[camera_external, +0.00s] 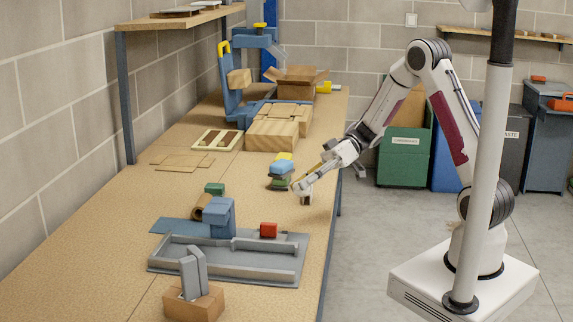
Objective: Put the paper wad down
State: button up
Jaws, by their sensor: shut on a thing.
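My gripper (306,188) is low over the right edge of the long workbench (110,245), near the middle of its length. It is shut on a small pale thing at its tips, which I take to be the paper wad (300,188). The wad is too small and too much covered by the fingers to show its shape. I cannot tell whether it touches the bench top.
A stack of coloured pieces (282,170) stands just behind my gripper. Bare bench lies left of my gripper. Green and blue bins stand beyond the bench.

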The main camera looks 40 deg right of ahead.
jog(key=shift+r, duration=2.5)
jog(key=shift+w+r, duration=0.15)
jog(key=shift+r, duration=0.05)
jog(key=w+d+m+t+h, duration=0.1)
jog(key=w+d+m+t, duration=0.2)
jog(key=w+d, duration=0.35)
jog(key=w+d+m+t+h, duration=0.1)
jog(key=w+d+m+t, duration=0.2)
jog(key=w, duration=0.7)
jog(key=w+d+m+t+h, duration=0.1)
jog(key=w+d+m+t, duration=0.15)
jog(key=w+d, duration=0.4)
jog(key=w+d+m+t+h, duration=0.35)
jog(key=w+d, duration=0.35)
jog(key=d, duration=0.3)
jog(key=w+d+m+t+h, duration=0.2)
jog(key=w+d+m+h, duration=0.25)
jog(key=w+d, duration=0.4)
jog(key=shift+s+d+f, duration=0.2)
jog(key=shift+d+f, duration=0.1)
jog(key=shift+f, duration=0.55)
jog(key=shift+s+d+f, duration=0.15)
jog(key=shift+d+f, duration=0.1)
jog(key=shift+f, duration=0.6)
jog(key=shift+s+d+f, duration=0.2)
jog(key=shift+d+f, duration=0.1)
jog(key=shift+f, duration=0.55)
